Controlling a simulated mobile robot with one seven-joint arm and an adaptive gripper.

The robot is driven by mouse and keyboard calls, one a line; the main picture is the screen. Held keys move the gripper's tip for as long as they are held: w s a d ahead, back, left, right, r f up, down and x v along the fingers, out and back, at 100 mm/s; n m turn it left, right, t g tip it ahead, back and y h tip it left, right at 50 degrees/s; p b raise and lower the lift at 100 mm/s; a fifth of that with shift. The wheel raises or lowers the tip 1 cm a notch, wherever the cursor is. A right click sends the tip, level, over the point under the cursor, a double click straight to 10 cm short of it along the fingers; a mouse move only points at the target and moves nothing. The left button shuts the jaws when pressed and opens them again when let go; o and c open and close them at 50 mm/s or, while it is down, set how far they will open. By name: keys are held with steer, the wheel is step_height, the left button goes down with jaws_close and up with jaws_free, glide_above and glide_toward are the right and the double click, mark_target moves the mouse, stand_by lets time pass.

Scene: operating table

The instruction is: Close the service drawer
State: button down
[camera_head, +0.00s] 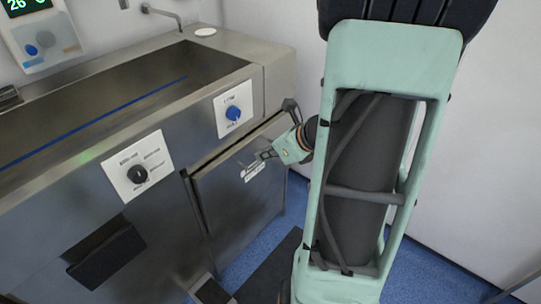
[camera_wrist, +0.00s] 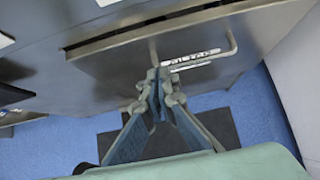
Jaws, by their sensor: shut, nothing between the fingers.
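The service drawer (camera_head: 235,205) is a grey metal front low on the right end of the table unit. Its top edge shows as a lighter strip and seems to stand a little out from the cabinet; how far is hard to tell. The drawer front (camera_wrist: 115,72) also fills the upper wrist view, with a bar handle (camera_wrist: 234,44) and a white label (camera_wrist: 195,60). My gripper (camera_head: 264,155) is shut and empty, close in front of the drawer near the handle. In the wrist view its fingertips (camera_wrist: 158,76) overlap the handle's left end; contact cannot be told.
Above the drawer is a panel with a blue knob (camera_head: 233,113); a black knob (camera_head: 138,174) is further left. A long basin (camera_head: 110,95) tops the unit. A dark mat (camera_head: 268,268) lies on the blue floor. A white wall is at right.

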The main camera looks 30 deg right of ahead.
mark_target(240, 154)
steer(key=w+f, duration=0.1)
steer(key=w+a+b, duration=0.1)
steer(key=w, duration=0.1)
steer(key=w+a+f, duration=0.1)
steer(key=w, duration=0.1)
steer(key=shift+f, duration=0.3)
steer(key=shift+w+a, duration=0.15)
steer(key=shift+w, duration=0.45)
